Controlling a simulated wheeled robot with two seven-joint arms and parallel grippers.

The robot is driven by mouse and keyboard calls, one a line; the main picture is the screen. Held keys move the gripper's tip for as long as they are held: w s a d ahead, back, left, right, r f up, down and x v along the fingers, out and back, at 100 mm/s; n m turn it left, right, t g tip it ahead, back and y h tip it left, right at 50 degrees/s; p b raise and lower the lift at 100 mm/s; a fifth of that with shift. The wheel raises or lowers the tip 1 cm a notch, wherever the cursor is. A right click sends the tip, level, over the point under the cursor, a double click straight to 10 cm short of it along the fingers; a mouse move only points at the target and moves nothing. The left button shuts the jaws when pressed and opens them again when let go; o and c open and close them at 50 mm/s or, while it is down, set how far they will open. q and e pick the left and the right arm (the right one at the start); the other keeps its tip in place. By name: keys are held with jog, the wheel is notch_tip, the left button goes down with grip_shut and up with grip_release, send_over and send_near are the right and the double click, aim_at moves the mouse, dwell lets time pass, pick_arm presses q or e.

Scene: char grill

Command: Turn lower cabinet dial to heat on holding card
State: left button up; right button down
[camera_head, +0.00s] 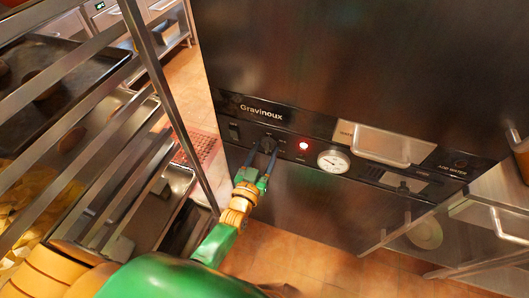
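The dark cabinet (330,60) has a control panel marked "Gravinoux". A black dial (268,143) sits on the panel's left part, between a switch (234,132) and a lit red lamp (303,146). My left gripper (265,150) reaches up to the dial from below, its two blue fingers apart with the dial between their tips. Whether the fingers press on the dial cannot be told. The dial's markings are too small to read. My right gripper is not in view.
A round gauge (333,161) and a pale handle (382,145) are right of the lamp. A metal rack with trays (60,85) stands close on the left, beside my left arm. Tiled floor (290,255) shows below the cabinet.

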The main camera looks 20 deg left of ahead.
pick_arm(q)
jog(key=shift+o, duration=1.3)
jog(key=shift+f, duration=0.1)
jog(key=s, duration=0.7)
jog(key=shift+a, duration=0.1)
